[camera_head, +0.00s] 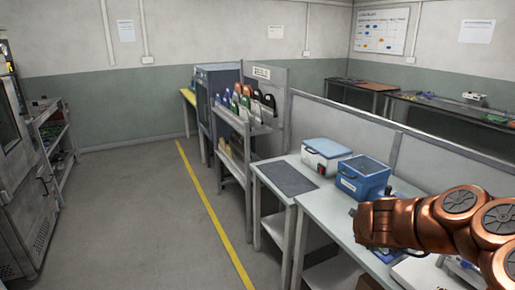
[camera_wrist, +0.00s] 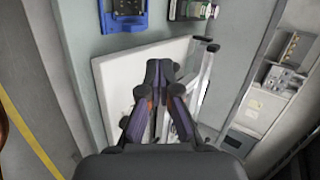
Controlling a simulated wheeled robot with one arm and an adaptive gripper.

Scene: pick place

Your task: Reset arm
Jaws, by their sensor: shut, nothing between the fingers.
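My arm, copper-coloured, reaches in from the right in the head view, over the light workbench (camera_head: 325,218). My gripper (camera_wrist: 160,72) shows in the wrist view with its dark fingers close together and nothing between them. Below it in that view is a flat white surface (camera_wrist: 110,75); I cannot tell how far apart they are. In the head view the fingers are hardly visible at the end of the arm.
A blue-and-white box (camera_head: 326,153) and a blue bin (camera_head: 363,177) stand on the benches near my arm. A grey partition (camera_head: 340,125) runs behind them. A rack (camera_head: 240,130) with colourful items stands further back. The floor (camera_head: 140,215) to the left is clear.

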